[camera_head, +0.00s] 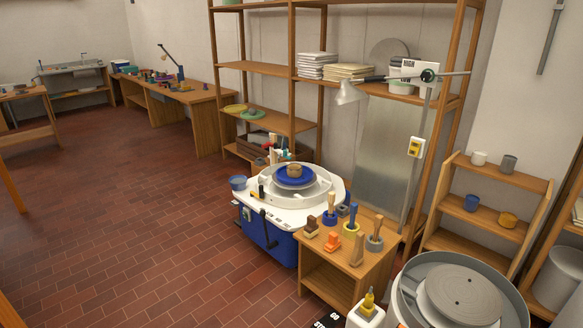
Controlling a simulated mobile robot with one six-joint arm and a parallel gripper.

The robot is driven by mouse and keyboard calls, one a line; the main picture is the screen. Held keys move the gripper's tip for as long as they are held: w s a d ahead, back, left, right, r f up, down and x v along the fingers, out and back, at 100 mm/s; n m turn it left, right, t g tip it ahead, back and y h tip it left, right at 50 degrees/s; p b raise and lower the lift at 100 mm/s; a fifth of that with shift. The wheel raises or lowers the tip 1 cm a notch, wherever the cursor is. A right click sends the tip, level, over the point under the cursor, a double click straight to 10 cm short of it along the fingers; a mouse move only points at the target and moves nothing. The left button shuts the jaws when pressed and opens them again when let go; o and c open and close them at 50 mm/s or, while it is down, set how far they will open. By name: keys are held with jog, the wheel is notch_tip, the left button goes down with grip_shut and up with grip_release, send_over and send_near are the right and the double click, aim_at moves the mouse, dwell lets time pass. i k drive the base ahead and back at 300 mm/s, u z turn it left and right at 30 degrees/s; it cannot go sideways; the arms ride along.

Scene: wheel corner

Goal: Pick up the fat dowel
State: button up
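A small wooden side table (318,276) stands right of the pottery wheel and holds several small upright pieces. A wooden stick stands in a blue holder (330,218). A wooden stick stands in a grey holder (374,243). A pale wooden peg on a block (357,250), a brown piece (311,227) and an orange piece (332,241) stand near them. I cannot tell which of these is the fat dowel. My gripper is not in view.
The white and blue pottery wheel (262,208) stands just left of the side table. Shelves line the wall. Tiled floor (130,210) is open at left.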

aim_at(330, 198)
jog(key=u, duration=0.45)
jog(key=i, duration=0.55)
jog(key=u, duration=0.9)
jog(key=i, duration=1.5)
jog(key=z, duration=0.15)
jog(key=i, duration=0.75)
jog(key=z, duration=0.65)
jog(key=i, duration=0.35)
jog(key=z, duration=0.2)
